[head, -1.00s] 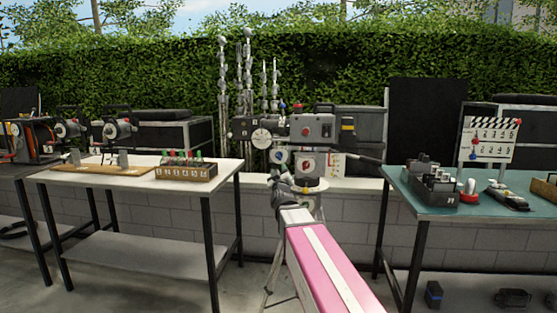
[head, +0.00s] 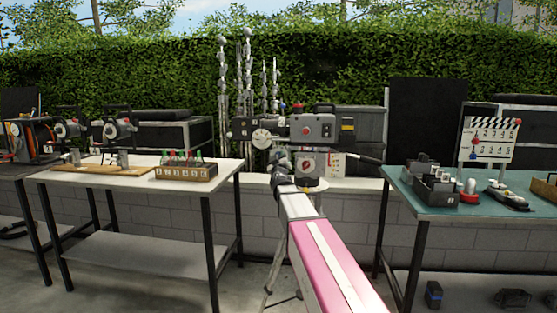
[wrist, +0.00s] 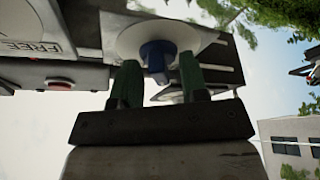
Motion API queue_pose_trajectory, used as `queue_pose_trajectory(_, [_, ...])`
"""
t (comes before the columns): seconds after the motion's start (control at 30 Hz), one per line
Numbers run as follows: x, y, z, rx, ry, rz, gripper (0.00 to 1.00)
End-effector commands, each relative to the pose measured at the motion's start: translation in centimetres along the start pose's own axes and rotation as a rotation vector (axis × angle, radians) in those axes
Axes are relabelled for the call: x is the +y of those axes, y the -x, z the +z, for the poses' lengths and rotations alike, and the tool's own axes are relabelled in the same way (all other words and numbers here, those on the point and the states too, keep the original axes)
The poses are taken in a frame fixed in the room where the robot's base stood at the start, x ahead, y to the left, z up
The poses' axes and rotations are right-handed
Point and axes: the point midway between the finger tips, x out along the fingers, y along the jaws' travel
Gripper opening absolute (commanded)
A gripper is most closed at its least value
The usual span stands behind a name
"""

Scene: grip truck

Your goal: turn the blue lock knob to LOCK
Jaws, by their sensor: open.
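The blue lock knob (wrist: 156,60) shows in the wrist view on a round pale plate (wrist: 185,36), on the underside or face of the grey device. My gripper (wrist: 158,78) is open, with one dark green finger on each side of the knob; I cannot tell whether either finger touches it. A label reading FREE (wrist: 38,40) is on the left part of the device. In the head view my gripper (head: 281,160) is at the camera head on its stand (head: 312,130), and the knob is hidden behind my arm.
A teal-topped table (head: 480,207) with a clapperboard (head: 490,138) stands at the right. A low block wall (head: 350,206) runs behind the stand.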

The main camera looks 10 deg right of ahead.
Motion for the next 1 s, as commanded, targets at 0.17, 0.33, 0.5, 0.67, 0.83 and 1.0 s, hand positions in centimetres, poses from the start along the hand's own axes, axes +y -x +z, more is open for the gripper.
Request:
queue_pose_trajectory(0.17, [0.0, 0.03, 0.01, 0.0, 0.0, 0.0, 0.1])
queue_pose_trajectory(0.33, [-0.01, 0.03, 0.01, 0.0, -0.004, 0.002, 0.1])
queue_pose_trajectory(0.5, [-0.04, 0.03, 0.02, 0.0, -0.036, 0.016, 0.1])
queue_pose_trajectory(0.67, [-0.11, 0.02, 0.04, 0.0, -0.11, 0.046, 0.1])
queue_pose_trajectory(0.83, [-0.26, 0.02, 0.01, -0.001, -0.234, 0.096, 0.1])
queue_pose_trajectory(1.0, [-0.31, -0.01, -0.01, -0.001, -0.383, 0.157, 0.1])
